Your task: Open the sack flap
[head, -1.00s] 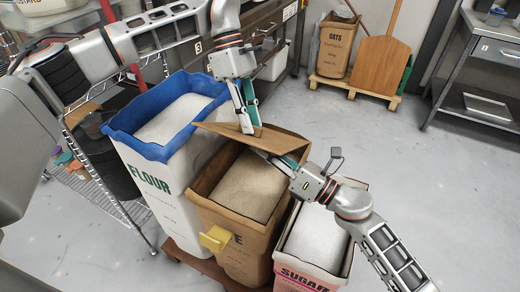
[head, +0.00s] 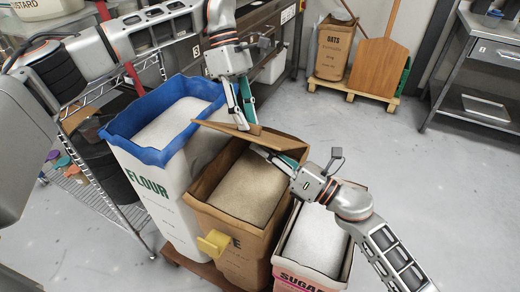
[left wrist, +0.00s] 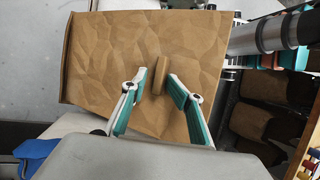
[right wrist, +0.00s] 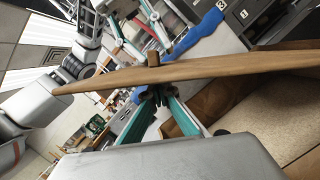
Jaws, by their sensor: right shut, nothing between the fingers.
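The brown paper sack (head: 235,230) stands in the middle of three, its mouth open over a pale grainy filling (head: 250,187). Its stiff brown flap (head: 275,144) is raised at the far side of the mouth; it fills much of the left wrist view (left wrist: 105,60) and is edge-on in the right wrist view (right wrist: 220,72). A small tab (left wrist: 160,75) stands on the flap. My left gripper (head: 246,123) is open above the flap, its fingers on either side of the tab with gaps. My right gripper (head: 255,149) is shut and empty below the flap, its fingertips close to the underside; contact is unclear.
The blue-rimmed flour sack (head: 150,152) stands close on the left, the sugar sack (head: 290,262) on the right. A yellow piece (head: 214,243) sits on the middle sack's front. A wire rack (head: 125,215) is at left. Floor at right is clear.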

